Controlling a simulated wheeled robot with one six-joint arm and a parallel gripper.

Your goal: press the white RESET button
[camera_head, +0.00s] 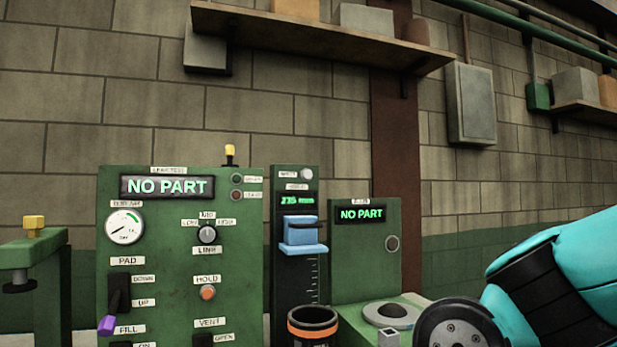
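No button with a readable RESET label shows. A small pale round button (306,173) sits at the top of the narrow dark column, beside a label too small to read. I cannot tell whether either is the RESET button. My teal and black arm reaches in at the lower right, apart from both buttons in the picture. My gripper is not in view.
The large left panel (160,270) has a "NO PART" display (167,187), gauge (124,226), knob (207,234), orange HOLD button (207,293) and purple-tipped lever (113,312). A blue slide (301,235) is on the column. A black cup with an orange band (312,322) stands in front.

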